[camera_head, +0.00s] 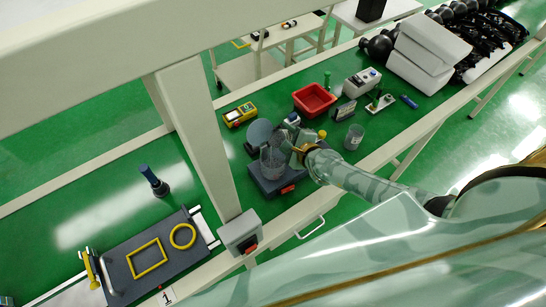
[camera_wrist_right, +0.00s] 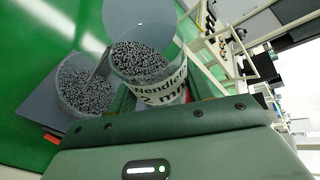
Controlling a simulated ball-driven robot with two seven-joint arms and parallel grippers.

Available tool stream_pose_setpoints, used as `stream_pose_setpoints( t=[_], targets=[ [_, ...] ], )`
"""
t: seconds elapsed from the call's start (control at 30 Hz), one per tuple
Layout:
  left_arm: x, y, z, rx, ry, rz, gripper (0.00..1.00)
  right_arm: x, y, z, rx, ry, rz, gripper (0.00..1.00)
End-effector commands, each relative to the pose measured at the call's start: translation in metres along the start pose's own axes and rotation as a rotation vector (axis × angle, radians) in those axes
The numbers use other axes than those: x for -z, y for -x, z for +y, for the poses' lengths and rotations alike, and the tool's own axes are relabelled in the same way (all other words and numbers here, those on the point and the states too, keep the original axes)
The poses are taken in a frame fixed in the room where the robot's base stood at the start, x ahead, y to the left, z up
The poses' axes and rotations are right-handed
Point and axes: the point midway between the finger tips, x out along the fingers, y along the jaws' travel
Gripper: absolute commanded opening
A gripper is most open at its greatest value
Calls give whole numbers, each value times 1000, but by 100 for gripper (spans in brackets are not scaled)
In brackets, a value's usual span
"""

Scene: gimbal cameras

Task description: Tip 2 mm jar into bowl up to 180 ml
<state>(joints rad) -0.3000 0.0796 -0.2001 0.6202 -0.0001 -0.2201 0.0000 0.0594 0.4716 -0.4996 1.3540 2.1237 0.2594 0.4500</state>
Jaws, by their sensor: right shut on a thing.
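My right gripper (camera_head: 303,151) is shut on a clear jar, which also shows in the right wrist view (camera_wrist_right: 172,88) with a white label ending in "2 mm". The jar is tilted toward the bowl and holds dark speckled grains. The clear bowl (camera_head: 271,166) stands on a dark, flat device (camera_head: 262,184); in the right wrist view the bowl (camera_wrist_right: 70,72) also contains grains. A grey streak runs between the jar's lip and the bowl; it looks like falling grains. The bowl's fill reading cannot be read. My left gripper is not in view.
A grey-blue disc (camera_head: 259,132) is close behind the bowl. A red tray (camera_head: 314,99), a yellow instrument (camera_head: 240,115) and another clear container (camera_head: 354,137) stand nearby. A pale post (camera_head: 198,135) rises left of the bowl. Green surface is free between the yellow instrument and the tray.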

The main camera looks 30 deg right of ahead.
Motion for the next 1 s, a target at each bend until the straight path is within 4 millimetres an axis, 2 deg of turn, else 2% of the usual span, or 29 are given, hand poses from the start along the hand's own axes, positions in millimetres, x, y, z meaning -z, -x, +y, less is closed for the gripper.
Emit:
stream_pose_setpoints(
  t=[1.0],
  targets=[
    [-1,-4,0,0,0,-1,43,0,0,-1,22,50,10,17]
  ],
)
